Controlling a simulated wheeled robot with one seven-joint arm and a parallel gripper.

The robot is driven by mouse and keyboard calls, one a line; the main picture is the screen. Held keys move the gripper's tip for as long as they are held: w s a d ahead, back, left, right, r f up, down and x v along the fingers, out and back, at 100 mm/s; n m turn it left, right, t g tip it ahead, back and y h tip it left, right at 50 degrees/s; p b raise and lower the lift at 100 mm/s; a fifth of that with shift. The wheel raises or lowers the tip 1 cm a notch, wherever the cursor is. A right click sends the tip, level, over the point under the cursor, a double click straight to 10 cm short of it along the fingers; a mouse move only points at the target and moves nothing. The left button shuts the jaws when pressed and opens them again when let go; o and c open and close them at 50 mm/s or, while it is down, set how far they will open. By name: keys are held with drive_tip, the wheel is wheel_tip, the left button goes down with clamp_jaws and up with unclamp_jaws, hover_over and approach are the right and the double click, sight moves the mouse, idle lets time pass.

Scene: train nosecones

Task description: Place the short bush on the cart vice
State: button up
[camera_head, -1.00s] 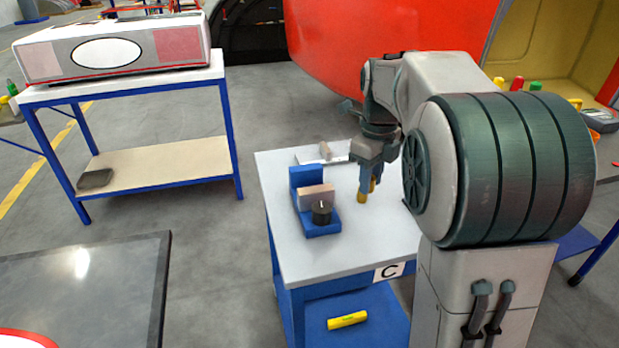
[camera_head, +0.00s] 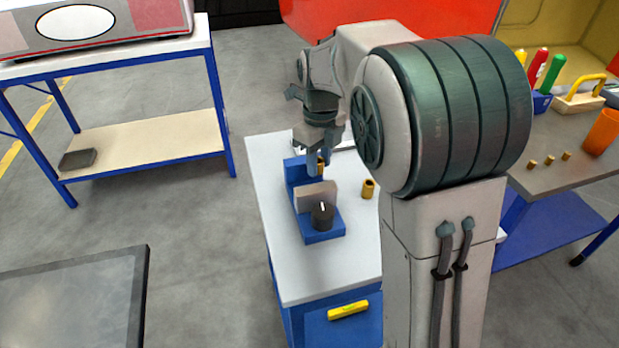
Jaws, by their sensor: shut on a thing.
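The cart vice (camera_head: 322,236) is blue, with a raised back jaw, a tan block (camera_head: 316,193) and a dark round knob (camera_head: 322,216) in front. It sits on the white cart top. My gripper (camera_head: 319,168) is above the vice, over the area between the back jaw and the tan block. It is shut on a small brass bush (camera_head: 320,169), mostly hidden by the fingers. I cannot tell whether this bush touches the vice. Another brass bush (camera_head: 367,188) stands upright on the cart top, right of the vice.
The white cart top (camera_head: 290,275) is clear at the front. At right, a grey bench (camera_head: 540,185) holds several small brass bushes and an orange cup (camera_head: 602,133). A blue-framed table (camera_head: 130,66) stands at left.

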sight(310, 179)
drive_tip(key=shift+a+f, duration=0.8)
drive_tip(key=shift+a, duration=0.25)
drive_tip(key=shift+f, duration=1.8)
drive_tip(key=shift+f, duration=0.1)
drive_tip(key=shift+f, duration=0.1)
drive_tip(key=o, duration=1)
